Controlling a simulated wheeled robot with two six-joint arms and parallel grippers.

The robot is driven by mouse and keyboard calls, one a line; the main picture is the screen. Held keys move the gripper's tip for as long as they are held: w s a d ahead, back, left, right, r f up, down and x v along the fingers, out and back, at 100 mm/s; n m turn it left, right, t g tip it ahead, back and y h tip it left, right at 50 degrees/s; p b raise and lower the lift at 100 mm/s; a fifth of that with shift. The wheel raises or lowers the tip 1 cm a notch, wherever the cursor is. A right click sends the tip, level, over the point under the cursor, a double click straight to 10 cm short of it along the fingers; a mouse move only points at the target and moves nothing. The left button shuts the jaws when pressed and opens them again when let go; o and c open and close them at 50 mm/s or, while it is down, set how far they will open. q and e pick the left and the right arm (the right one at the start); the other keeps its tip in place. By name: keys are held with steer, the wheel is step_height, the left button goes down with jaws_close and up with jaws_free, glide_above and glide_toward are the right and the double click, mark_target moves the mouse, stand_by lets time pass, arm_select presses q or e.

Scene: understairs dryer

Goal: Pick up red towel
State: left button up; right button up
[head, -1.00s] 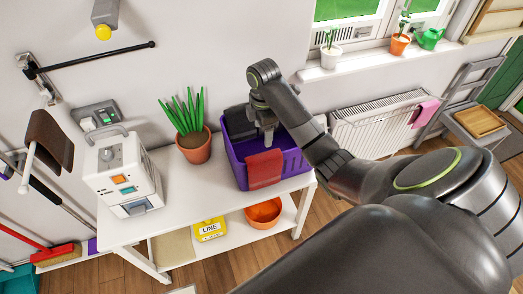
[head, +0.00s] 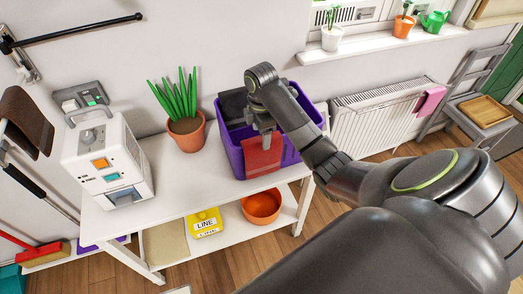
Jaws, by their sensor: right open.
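A red towel (head: 262,157) hangs over the front rim of a purple basket (head: 236,160) on the white table. A dark cloth (head: 233,104) hangs over the basket's back left side. My right gripper (head: 266,138) points down at the top of the red towel, over the basket's front rim. Its jaws are open; whether they touch the towel is hard to tell. My right arm hides part of the basket's inside and right side. My left gripper is not in view.
A potted plant (head: 186,132) and a white machine (head: 108,160) stand left of the basket on the white table (head: 170,205). An orange bowl (head: 262,206) and a yellow box (head: 205,222) sit on the lower shelf. A radiator (head: 375,120) is on the wall at right.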

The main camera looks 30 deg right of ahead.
mark_target(261, 138)
step_height(261, 138, down, 2)
steer(key=shift+f, duration=0.15)
steer(key=shift+a+f+p, duration=0.1)
steer(key=shift+f+p, duration=0.25)
steer(key=f, duration=0.2)
steer(key=f+p, duration=0.1)
steer(key=shift+s+a+f, duration=0.15)
steer(key=shift+s+f, duration=0.1)
steer(key=shift+f, duration=0.45)
steer(key=c, duration=1.1)
steer(key=shift+r, duration=0.1)
